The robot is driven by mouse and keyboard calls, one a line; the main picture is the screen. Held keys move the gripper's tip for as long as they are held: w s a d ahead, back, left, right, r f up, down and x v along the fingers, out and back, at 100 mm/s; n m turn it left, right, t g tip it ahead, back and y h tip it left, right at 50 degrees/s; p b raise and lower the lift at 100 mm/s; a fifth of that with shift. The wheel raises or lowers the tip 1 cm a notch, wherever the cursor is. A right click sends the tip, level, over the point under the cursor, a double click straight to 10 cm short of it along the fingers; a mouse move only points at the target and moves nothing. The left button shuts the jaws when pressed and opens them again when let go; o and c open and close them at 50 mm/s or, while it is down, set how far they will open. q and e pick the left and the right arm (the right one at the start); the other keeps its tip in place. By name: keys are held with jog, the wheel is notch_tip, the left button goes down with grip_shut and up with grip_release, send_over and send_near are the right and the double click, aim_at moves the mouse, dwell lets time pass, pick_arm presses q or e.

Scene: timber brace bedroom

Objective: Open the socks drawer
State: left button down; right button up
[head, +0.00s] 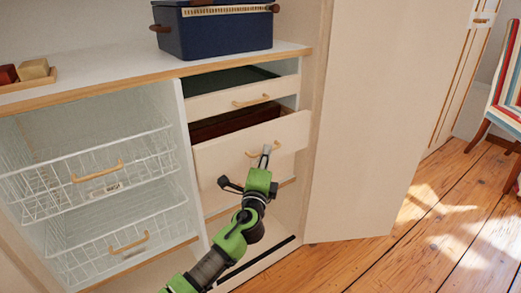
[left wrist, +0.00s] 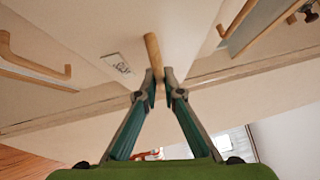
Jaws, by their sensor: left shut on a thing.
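A cream lower drawer (head: 225,158) in the closet is pulled partly out, with dark reddish-brown inside. My left gripper (head: 265,155) is at its front and shut on the drawer's wooden handle (head: 250,154). In the left wrist view the fingers (left wrist: 160,82) close around the handle bar (left wrist: 152,52). A small label (left wrist: 117,63) on the front beside the handle is too small to read, so I cannot tell which drawer holds socks. The upper cream drawer (head: 222,101) with its own handle also stands out a little, with dark green inside. My right gripper is not in view.
White wire baskets (head: 95,165) with wooden handles are on the left. A blue box (head: 225,35) and a small tray with blocks (head: 30,75) stand on the shelf (head: 120,74). A large open door panel (head: 365,120) is close on the right.

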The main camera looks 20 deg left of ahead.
pick_arm(q)
jog(key=s+d, duration=1.1)
jog(key=d, duration=0.3)
jog(key=shift+s+d, duration=0.25)
jog(key=shift+d, duration=0.1)
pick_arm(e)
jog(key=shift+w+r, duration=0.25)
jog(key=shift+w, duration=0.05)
pick_arm(q)
jog(key=shift+f, duration=0.1)
jog(key=c, duration=2.2)
grip_release()
jog(key=shift+o, duration=0.2)
jog(key=s+d+f, duration=0.1)
jog(key=s, duration=1.1)
jog(key=shift+d+f, duration=0.2)
jog(key=shift+f, duration=0.05)
